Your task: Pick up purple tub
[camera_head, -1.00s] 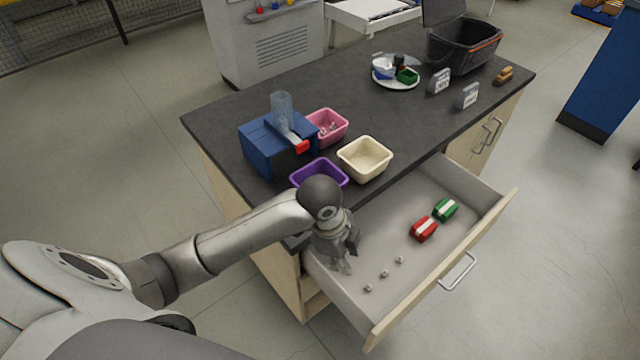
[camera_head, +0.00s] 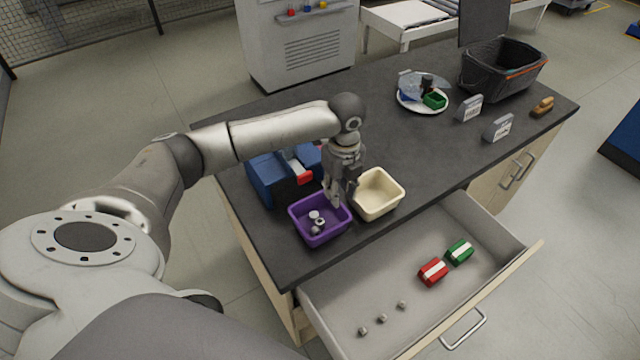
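The purple tub (camera_head: 320,238) sits upright on the dark worktop near its front edge, with several small grey-white pieces inside. My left gripper (camera_head: 342,202) points down at the tub's back right corner, beside the cream tub (camera_head: 377,197). Its two fingers look apart, with a small gap between them. They are very close to the purple tub's rim; I cannot tell whether they touch it. My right gripper is not in view.
A blue device (camera_head: 268,180) with a red tip stands behind the purple tub. The open drawer (camera_head: 345,290) below holds a red block (camera_head: 433,271), a green block (camera_head: 459,251) and small grey pieces. A plate (camera_head: 412,104) and black crate (camera_head: 497,72) stand farther back.

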